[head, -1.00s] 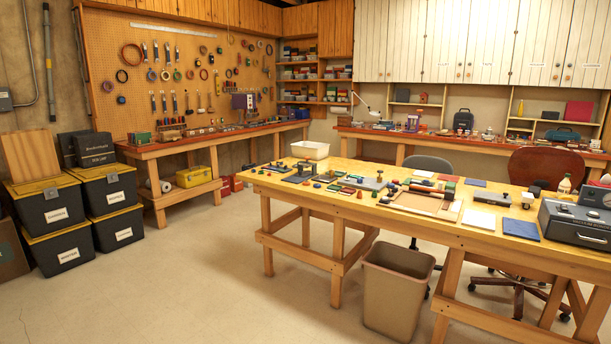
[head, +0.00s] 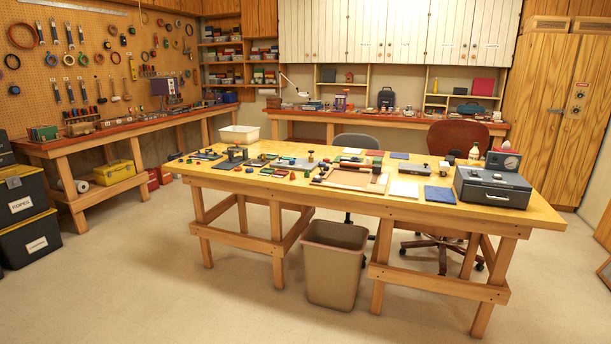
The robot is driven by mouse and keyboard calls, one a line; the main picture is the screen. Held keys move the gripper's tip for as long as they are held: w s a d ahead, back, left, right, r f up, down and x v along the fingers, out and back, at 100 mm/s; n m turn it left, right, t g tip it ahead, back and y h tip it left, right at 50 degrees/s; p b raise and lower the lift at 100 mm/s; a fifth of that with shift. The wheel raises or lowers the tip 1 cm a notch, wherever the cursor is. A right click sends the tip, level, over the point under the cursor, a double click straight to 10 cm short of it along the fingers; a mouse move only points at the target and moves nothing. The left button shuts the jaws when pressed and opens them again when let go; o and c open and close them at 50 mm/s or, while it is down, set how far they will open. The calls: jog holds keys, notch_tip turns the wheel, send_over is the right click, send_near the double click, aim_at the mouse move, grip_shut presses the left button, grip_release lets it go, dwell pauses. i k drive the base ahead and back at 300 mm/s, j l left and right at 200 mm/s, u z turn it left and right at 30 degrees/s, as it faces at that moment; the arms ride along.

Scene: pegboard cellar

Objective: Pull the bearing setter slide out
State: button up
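No part of my gripper shows in the head view. The wooden worktable (head: 455,212) stands ahead, with many small tools and fixtures on its top. At this distance I cannot tell which of them is the bearing setter, nor how its slide sits. A small dark fixture with an upright part (head: 236,156) stands at the table's left. A grey block with a dark knob (head: 311,163) is near the middle. A wooden tray (head: 352,178) lies right of it. A dark grey metal box (head: 493,188) stands at the right end.
A beige bin (head: 333,265) stands on the floor against the table's front side. A grey chair (head: 357,142) and a brown chair (head: 457,139) are behind the table. Black crates (head: 25,212) are stacked at the left. The floor in front and left of the table is clear.

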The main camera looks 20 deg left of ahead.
aim_at(236, 157)
jog(key=i+j+u, duration=0.5)
jog(key=i+u, duration=0.15)
jog(key=i, duration=0.2)
jog(key=i+u, duration=0.35)
jog(key=i, duration=0.75)
jog(key=i+j, duration=0.15)
jog(key=i, duration=0.55)
jog(key=i+z, duration=0.1)
jog(key=i, duration=0.65)
jog(key=i+j+z, duration=0.15)
jog(key=i, duration=0.25)
jog(key=i+j+z, duration=0.1)
jog(key=i, duration=0.35)
